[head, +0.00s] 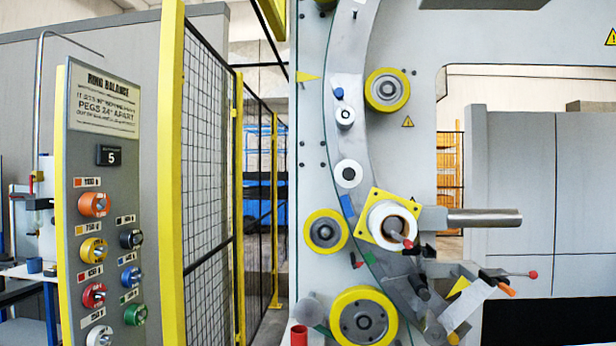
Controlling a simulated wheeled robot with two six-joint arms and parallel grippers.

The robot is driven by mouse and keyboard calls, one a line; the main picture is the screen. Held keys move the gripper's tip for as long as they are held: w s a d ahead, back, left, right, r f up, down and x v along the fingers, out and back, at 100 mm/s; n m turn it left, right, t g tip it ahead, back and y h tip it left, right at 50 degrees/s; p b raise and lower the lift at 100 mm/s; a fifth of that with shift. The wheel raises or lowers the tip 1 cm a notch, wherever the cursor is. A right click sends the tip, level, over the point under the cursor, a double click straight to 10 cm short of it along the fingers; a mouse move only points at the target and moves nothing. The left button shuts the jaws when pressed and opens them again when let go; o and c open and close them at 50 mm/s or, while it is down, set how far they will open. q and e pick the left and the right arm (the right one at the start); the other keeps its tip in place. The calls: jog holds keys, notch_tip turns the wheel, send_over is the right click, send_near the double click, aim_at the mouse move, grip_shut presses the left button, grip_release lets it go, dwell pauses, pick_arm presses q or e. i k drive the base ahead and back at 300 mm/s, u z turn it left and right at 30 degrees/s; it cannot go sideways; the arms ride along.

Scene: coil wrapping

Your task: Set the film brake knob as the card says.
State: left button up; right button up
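A white card (104,103) headed "RING BALANCE" is fixed at the top of a grey panel at left. Its smaller lines are only partly legible and mention pegs 24° apart. A white roll (381,217) sits on a yellow plate (377,197) on the machine's curved ring. A second red-tipped lever (532,274) is at lower right. I cannot tell which part is the film brake knob, and no setting scale is readable. Neither gripper is in view.
The grey panel (150,170) carries a black "5" plate (109,155) and several coloured rings on pegs, including an orange ring (94,204). A yellow-framed mesh fence (210,160) stands between panel and machine. A metal bar (485,217) juts right. Yellow rollers (363,316) flank the ring.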

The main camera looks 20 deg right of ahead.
aim_at(348, 175)
jog(key=u, duration=1.45)
jog(key=i, duration=2.8)
jog(key=z, duration=3.65)
